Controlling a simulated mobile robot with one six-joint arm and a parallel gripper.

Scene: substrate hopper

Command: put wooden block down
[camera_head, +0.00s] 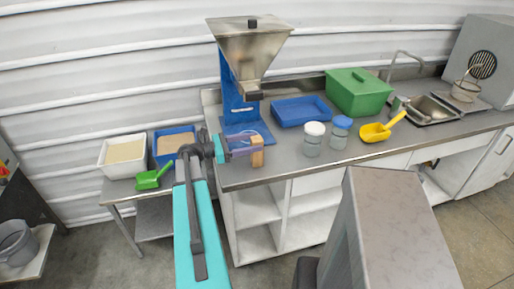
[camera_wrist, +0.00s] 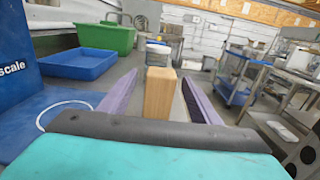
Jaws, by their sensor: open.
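The wooden block (camera_head: 257,152) stands upright on the grey counter near its front left edge, in front of the blue hopper stand. My gripper (camera_head: 256,149) is at the block, reaching in from the left. In the wrist view the light wooden block (camera_wrist: 160,93) stands between the two purple fingers of my gripper (camera_wrist: 160,90). The fingers are open, with a gap showing on each side of the block. The block's lower end is hidden behind my gripper's dark body in the wrist view.
The hopper (camera_head: 250,50) on its blue stand is behind my gripper. Two jars (camera_head: 313,138), a blue tray (camera_head: 300,110), a green bin (camera_head: 358,92) and a yellow scoop (camera_head: 376,132) stand to the right. A lower side table holds a white tub (camera_head: 123,170) and a green scoop (camera_head: 150,179).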

